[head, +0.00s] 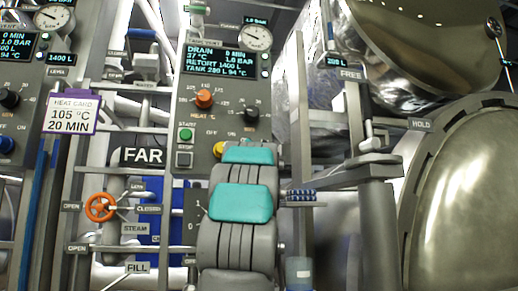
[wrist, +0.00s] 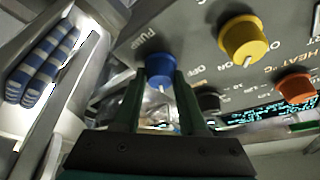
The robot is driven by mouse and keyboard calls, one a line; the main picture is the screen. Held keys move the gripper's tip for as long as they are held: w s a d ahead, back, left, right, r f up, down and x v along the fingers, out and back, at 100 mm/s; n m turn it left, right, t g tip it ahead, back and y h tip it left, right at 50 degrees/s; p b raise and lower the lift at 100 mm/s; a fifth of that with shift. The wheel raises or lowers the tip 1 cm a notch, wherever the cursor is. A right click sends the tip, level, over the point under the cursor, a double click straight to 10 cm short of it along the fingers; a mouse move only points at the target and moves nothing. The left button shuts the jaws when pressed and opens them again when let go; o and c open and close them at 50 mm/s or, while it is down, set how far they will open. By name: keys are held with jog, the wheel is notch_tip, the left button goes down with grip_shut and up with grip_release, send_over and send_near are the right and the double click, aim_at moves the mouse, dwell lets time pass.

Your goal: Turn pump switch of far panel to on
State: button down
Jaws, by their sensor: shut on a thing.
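The far panel (head: 222,95) has a dark control face with a lit display, and a FAR sign (head: 142,156) hangs beside its lower left. In the wrist view the pump switch (wrist: 160,66) is a blue round knob with a white pointer mark, beside the word PUMP. My gripper (wrist: 160,78) has its dark green fingers on either side of this knob and is shut on it. The fingers partly cover its surroundings, so I cannot tell its setting surely. In the head view my grey and teal arm hides the pump switch and my gripper.
A yellow knob (wrist: 243,40) and an orange heat knob (wrist: 296,87) sit close by on the panel. A green start button (head: 185,135) is left of my arm. A grey post (head: 378,220) and blue-striped handle (head: 300,195) stand at right. An orange valve wheel (head: 100,207) is lower left.

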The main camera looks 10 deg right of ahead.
jog(key=shift+f+m, duration=0.15)
jog(key=shift+m, duration=0.15)
jog(key=shift+c, duration=2.3)
grip_release()
jog(key=b+v, duration=0.3)
jog(key=v, duration=0.4)
jog(key=shift+s+a, duration=0.25)
jog(key=shift+s, duration=0.1)
